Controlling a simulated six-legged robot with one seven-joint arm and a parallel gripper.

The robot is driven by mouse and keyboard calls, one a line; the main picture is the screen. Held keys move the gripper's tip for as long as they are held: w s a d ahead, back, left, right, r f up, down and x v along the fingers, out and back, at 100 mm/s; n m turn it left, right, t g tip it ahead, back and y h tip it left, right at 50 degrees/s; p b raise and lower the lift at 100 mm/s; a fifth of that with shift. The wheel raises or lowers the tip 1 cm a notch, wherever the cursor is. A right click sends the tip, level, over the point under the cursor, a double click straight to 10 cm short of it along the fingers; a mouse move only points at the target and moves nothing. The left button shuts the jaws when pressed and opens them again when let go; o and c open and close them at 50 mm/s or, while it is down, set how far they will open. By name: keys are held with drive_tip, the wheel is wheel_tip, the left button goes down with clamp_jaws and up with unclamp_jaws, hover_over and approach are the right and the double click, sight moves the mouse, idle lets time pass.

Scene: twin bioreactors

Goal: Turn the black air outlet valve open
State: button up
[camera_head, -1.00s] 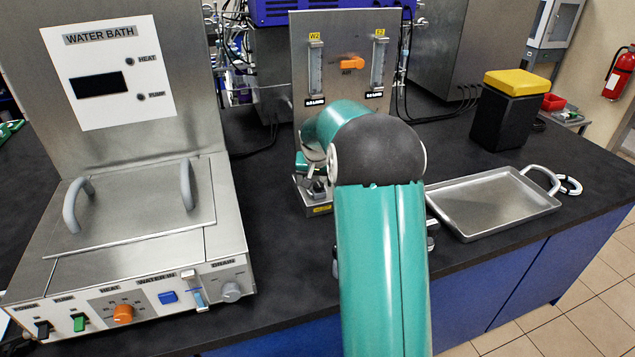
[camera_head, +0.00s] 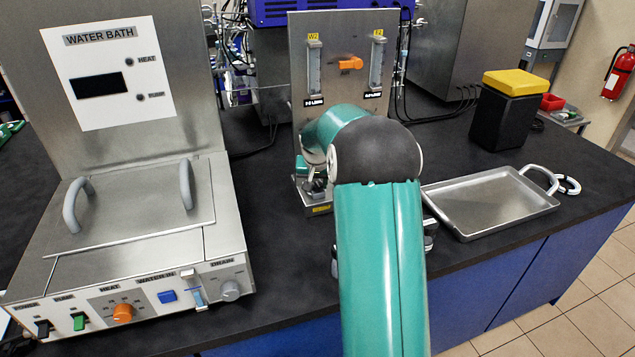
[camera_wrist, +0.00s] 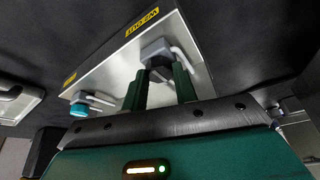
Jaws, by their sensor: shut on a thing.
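In the wrist view the black air outlet valve (camera_wrist: 158,52) sits on a metal panel, close to a yellow label (camera_wrist: 142,21) that reads upside down. My gripper (camera_wrist: 160,73) has its two dark green fingers on either side of the valve and is shut on it. The fingers hide part of the valve, so its exact angle is hard to tell. In the head view my arm covers the valve, and my gripper is mostly hidden at the foot of the upright metal panel (camera_head: 298,75).
A teal knob (camera_wrist: 79,109) is on the same metal panel, left of my gripper. In the head view a water bath (camera_head: 140,215) stands left, an empty metal tray (camera_head: 490,205) lies right, and a black bin with yellow lid (camera_head: 503,110) stands behind it. Dark counter is clear between.

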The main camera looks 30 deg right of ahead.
drive_tip(key=shift+s+n, duration=0.1)
drive_tip(key=shift+n, duration=0.2)
drive_tip(key=n, duration=0.2)
drive_tip(key=n+y, duration=0.1)
drive_tip(key=shift+d+n+t+y, duration=0.2)
drive_tip(key=shift+n+t+y, duration=0.1)
drive_tip(key=shift+n, duration=0.1)
drive_tip(key=n, duration=0.1)
drive_tip(key=n+y, duration=0.1)
drive_tip(key=n, duration=0.2)
drive_tip(key=shift+d+n+y, duration=0.25)
drive_tip(key=shift+n+y, duration=0.05)
drive_tip(key=shift+y, duration=0.1)
drive_tip(key=n, duration=0.2)
drive_tip(key=n+y, duration=0.1)
drive_tip(key=n, duration=0.1)
drive_tip(key=shift+d+y, duration=0.1)
drive_tip(key=shift+y, duration=0.2)
drive_tip(key=n, duration=0.2)
drive_tip(key=n+g+y, duration=0.1)
drive_tip(key=n, duration=0.1)
drive_tip(key=shift+d+r+n, duration=0.1)
drive_tip(key=shift+d+n, duration=0.05)
drive_tip(key=shift+n, duration=0.15)
drive_tip(key=shift+g, duration=0.3)
drive_tip(key=o, duration=1)
drive_tip(key=shift+c, duration=0.2)
